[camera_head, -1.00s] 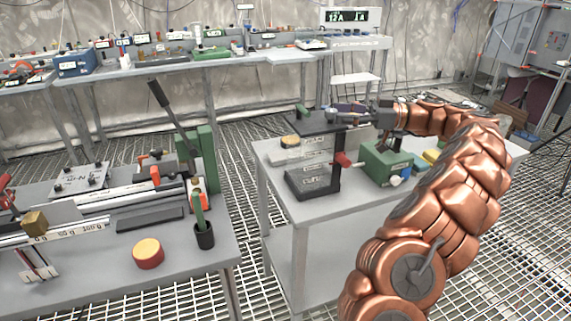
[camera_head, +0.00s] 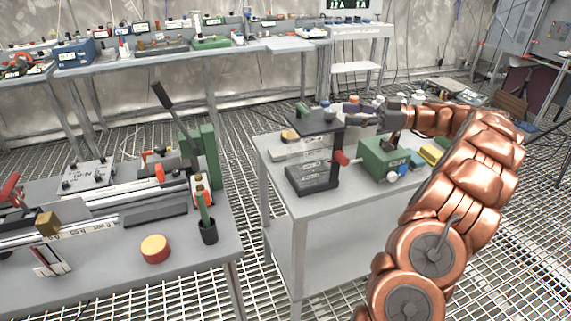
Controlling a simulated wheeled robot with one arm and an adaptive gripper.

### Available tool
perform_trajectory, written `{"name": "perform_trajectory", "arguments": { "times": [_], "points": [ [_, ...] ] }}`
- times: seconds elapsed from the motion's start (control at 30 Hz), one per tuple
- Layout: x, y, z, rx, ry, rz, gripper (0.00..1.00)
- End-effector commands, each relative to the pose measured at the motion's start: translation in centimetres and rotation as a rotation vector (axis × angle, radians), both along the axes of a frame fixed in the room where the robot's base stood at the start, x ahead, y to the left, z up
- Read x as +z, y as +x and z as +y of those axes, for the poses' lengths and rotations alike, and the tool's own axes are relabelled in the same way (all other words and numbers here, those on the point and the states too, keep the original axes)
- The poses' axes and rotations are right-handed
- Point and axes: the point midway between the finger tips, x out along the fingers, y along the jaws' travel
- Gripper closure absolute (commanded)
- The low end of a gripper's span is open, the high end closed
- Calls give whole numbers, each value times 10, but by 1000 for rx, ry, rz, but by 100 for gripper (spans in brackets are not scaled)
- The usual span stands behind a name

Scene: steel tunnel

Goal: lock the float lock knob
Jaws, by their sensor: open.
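On the right table (camera_head: 300,207) stands a black stand with a flat top plate (camera_head: 315,123) and layered dark blocks (camera_head: 312,178) below. A red knob (camera_head: 341,158) sticks out between this stand and a green box (camera_head: 382,157) with blue and white knobs. I cannot tell for sure which part is the float lock knob. My gripper (camera_head: 357,112) is at the end of my copper arm, above and behind the red knob and the green box. It is open, small in view and partly mixed with things behind it; no contact shows.
The left table holds a lever press (camera_head: 165,98), a rail with a brass block (camera_head: 47,223), a red-yellow button (camera_head: 155,248) and a black cup (camera_head: 208,232). A grated gap separates the tables. A yellow block (camera_head: 431,154) lies right of the green box. A long bench (camera_head: 280,46) stands behind.

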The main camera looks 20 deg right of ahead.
Motion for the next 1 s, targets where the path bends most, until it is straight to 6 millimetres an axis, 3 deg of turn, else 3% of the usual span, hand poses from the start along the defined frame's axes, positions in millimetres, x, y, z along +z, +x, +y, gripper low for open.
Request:
{"name": "perform_trajectory", "arguments": {
  "times": [0.03, 0.93, 1.0],
  "points": [
    [6, -1, -2, -2, 1, 3, 40],
    [6, -13, -20, -1, 2, 0, 40],
    [3, -12, -14, 9, 2, 15, 40]
  ]
}}
